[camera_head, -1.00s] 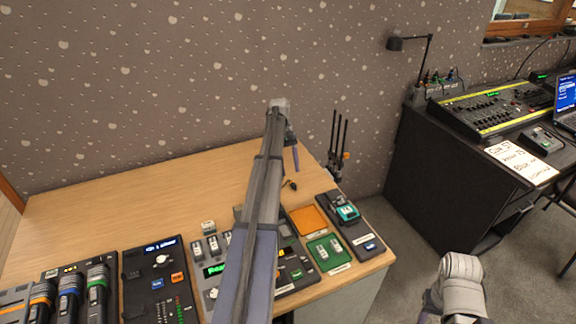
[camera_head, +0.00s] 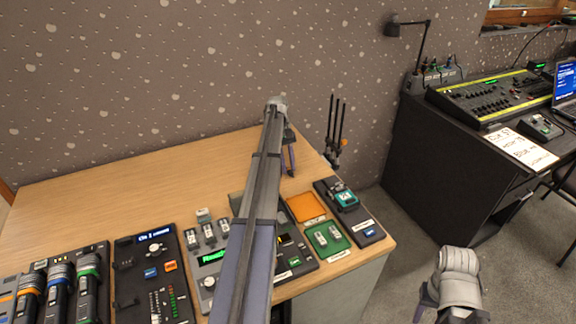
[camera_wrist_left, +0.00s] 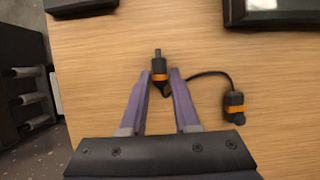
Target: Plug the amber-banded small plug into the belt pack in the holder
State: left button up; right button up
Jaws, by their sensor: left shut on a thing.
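My left gripper (camera_wrist_left: 159,73) is shut on the small plug (camera_wrist_left: 159,64), a dark piece with an amber band and a thin tip pointing away from the wrist. A black cable (camera_wrist_left: 208,73) runs from it to a thicker dark end piece (camera_wrist_left: 234,104), also amber-banded, over the wooden desk. In the head view the left gripper (camera_head: 290,158) is near the desk's back right; the plug is hidden there. The teal-faced belt pack (camera_head: 346,198) sits in a dark holder (camera_head: 362,222) at the desk's right edge. My right gripper (camera_head: 425,300) is low, off the desk; its fingers are unclear.
A green tray (camera_head: 327,239) with small pieces and an orange pad (camera_head: 306,207) lie left of the holder. Black antennas (camera_head: 336,130) stand behind the desk's right edge. The back left desktop is clear.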

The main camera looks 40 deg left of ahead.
pick_arm(q)
grip_shut()
jog(key=shift+r, duration=0.1)
notch_tip(320, 180, up, 5)
jog(key=p, duration=0.5)
dwell(0.3)
jog(key=shift+w+d+f, duration=0.25)
jog(key=w+d, duration=0.2)
jog(key=w+d+f+b, duration=0.1)
jog(key=d, duration=0.2)
jog(key=w+d+f+b, duration=0.1)
jog(key=w+d, duration=0.1)
jog(key=d, duration=0.1)
jog(key=shift+w+d+f, duration=0.1)
jog(key=shift+w+d, duration=0.15)
jog(key=shift+w, duration=0.05)
jog(key=shift+w+d+b, duration=0.3)
jog(key=shift+d, duration=0.2)
